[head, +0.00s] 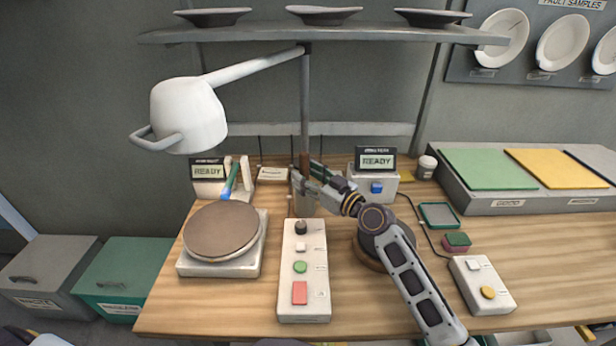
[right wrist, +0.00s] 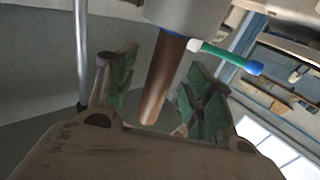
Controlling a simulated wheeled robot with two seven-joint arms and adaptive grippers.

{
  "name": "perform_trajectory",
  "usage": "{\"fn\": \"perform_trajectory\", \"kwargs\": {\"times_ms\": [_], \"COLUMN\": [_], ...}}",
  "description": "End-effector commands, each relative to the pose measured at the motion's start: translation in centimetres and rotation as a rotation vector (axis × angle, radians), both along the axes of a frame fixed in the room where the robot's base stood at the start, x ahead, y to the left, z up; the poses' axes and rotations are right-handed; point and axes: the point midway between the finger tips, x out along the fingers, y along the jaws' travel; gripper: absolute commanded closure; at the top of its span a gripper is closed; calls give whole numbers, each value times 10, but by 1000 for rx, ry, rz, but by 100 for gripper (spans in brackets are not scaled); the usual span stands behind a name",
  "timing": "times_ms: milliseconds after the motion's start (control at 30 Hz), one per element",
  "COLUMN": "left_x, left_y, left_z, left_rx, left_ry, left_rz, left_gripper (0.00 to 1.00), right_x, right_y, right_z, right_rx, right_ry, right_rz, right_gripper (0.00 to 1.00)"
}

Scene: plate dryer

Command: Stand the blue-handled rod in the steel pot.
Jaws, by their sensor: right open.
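The blue-handled rod (head: 229,184) leans in a white holder at the back left of the bench. It also shows in the right wrist view (right wrist: 228,56), with a green shaft and a blue end. The steel pot (head: 304,204) stands at the back middle, partly hidden by my right gripper (head: 309,177). A brown-handled rod (right wrist: 163,75) stands in the pot (right wrist: 186,12). My right gripper is open at the pot's top, and the brown handle shows between its fingers in the right wrist view. Contact cannot be told. My left gripper is out of view.
A turntable (head: 221,230) stands at the left and a button box (head: 303,270) in front of the pot. A white lamp (head: 188,115) hangs over the left side. A box with a blue button (head: 377,187) is right of the pot. Bare wood lies at the front right.

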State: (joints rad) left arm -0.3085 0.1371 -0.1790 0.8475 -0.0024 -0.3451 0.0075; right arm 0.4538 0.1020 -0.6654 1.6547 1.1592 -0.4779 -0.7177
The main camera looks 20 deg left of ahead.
Motion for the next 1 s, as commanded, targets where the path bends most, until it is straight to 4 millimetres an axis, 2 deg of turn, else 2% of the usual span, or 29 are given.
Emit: {"fn": "perform_trajectory", "kwargs": {"times_ms": [267,1000], "left_x": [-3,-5], "left_y": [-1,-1], "left_z": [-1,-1], "left_rx": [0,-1], "left_ry": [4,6], "left_rz": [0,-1], "left_gripper": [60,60], "right_x": [-6,-42], "right_y": [-13,-76], "right_z": [-1,-2], "right_rx": [-1,-2], "right_ry": [0,0], "right_rz": [-1,-1], "right_gripper": [48,48]}}
